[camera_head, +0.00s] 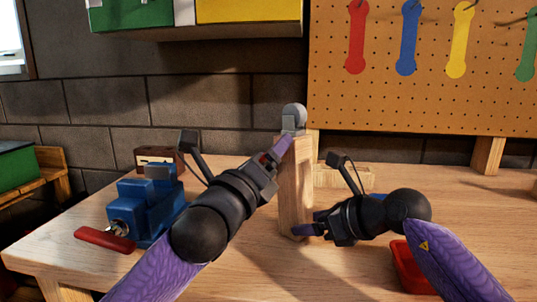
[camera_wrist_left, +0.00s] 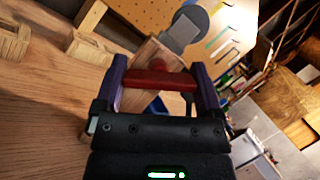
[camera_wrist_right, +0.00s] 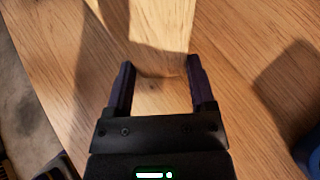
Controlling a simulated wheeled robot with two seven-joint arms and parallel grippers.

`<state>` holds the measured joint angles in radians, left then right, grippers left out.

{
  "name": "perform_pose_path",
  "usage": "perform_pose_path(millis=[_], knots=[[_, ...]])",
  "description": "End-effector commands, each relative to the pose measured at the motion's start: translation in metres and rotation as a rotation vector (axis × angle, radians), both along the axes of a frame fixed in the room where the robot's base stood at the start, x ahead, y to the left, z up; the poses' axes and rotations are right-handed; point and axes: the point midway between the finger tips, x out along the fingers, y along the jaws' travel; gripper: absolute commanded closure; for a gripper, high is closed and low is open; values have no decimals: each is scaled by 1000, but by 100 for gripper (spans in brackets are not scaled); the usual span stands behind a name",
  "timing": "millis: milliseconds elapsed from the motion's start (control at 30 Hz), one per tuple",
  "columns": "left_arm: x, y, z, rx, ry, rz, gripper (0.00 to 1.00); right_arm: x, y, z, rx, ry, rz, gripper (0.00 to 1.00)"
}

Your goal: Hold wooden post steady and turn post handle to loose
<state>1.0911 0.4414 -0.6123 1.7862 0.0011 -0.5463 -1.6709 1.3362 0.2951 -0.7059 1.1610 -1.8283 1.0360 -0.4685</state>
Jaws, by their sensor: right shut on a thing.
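The wooden post (camera_head: 296,190) stands upright on the workbench with a grey rounded piece (camera_head: 294,116) on top. The red post handle (camera_wrist_left: 158,80) lies across the post near its top in the left wrist view. My left gripper (camera_head: 276,154) is at that handle, its fingers apart, one at each end of it; contact is not clear. My right gripper (camera_head: 303,229) is shut on the lower post, which shows between its fingers in the right wrist view (camera_wrist_right: 160,25). The left gripper partly hides the handle in the head view.
A blue vise (camera_head: 150,205) with a red handle stands at the left, before a brown box (camera_head: 158,158). A wooden piece (camera_head: 350,180) lies behind the post. A red tray (camera_head: 405,265) is partly hidden by my right arm. A pegboard (camera_head: 425,105) with colored wrenches stands behind.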

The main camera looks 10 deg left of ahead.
Motion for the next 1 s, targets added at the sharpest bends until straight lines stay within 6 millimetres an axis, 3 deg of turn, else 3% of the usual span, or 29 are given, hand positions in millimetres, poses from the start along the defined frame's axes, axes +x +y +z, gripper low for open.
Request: perform_pose_path(millis=[33,200,567,1000], knots=[[0,0,0,0,1,1,34,0,0,0,1,-1,0,63],[0,0,0,0,1,1,70,0,0,0,1,-1,0,63],[0,0,0,-56,43,1,71,0,0,0,1,-1,0,63],[0,0,0,-356,260,4,71,0,0,0,1,-1,0,63]])
